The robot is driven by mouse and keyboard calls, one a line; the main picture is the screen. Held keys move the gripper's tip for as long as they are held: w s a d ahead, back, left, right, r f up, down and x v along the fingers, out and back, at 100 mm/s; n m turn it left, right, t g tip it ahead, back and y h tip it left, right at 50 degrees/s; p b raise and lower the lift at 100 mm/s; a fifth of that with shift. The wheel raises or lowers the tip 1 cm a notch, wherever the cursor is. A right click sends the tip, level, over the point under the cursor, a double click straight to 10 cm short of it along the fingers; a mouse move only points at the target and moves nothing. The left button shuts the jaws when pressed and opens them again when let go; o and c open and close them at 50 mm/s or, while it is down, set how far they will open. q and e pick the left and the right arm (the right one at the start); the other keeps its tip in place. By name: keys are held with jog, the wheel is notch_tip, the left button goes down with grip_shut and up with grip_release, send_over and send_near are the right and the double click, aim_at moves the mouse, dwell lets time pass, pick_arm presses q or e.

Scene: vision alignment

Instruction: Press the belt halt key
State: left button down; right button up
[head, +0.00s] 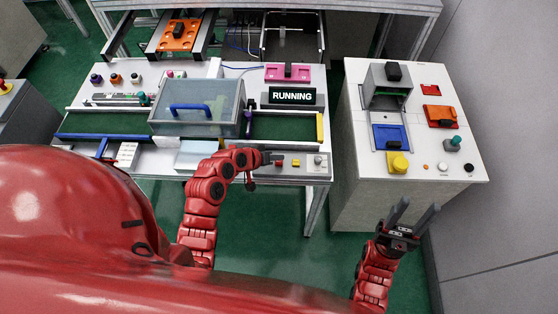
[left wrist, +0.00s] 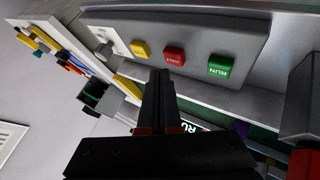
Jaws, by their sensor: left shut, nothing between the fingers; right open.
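The red halt key (left wrist: 174,56) sits on a grey control strip (left wrist: 200,35) between a yellow key (left wrist: 141,50) and a green RUN key (left wrist: 221,65). In the head view the red key (head: 279,162) is beside my left fingertips and the green key is hidden. My left gripper (head: 268,158) is shut and empty. In the left wrist view its fingertips (left wrist: 160,74) show just below the red and yellow keys; I cannot tell whether they touch. A display (head: 292,96) reads RUNNING. My right gripper (head: 413,214) is open and empty in front of the right cabinet.
A clear-walled cover with a blue handle (head: 190,108) stands over the belt (head: 280,127), left of the display. Green floor (head: 265,235) is free between table and cabinet.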

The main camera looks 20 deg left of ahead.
aim_at(277, 164)
pick_arm(q)
jog(key=shift+f, duration=0.1)
jog(key=shift+f+b, duration=0.3)
jog(key=shift+b, duration=0.15)
jog(key=shift+f+b, duration=0.4)
jog(key=shift+f, duration=0.05)
dwell(0.6)
dwell(0.3)
jog(key=shift+r+p, duration=0.5)
jog(key=shift+r, duration=0.35)
jog(key=shift+r, duration=0.1)
jog(key=shift+r+p, duration=1.45)
jog(key=shift+r, duration=1)
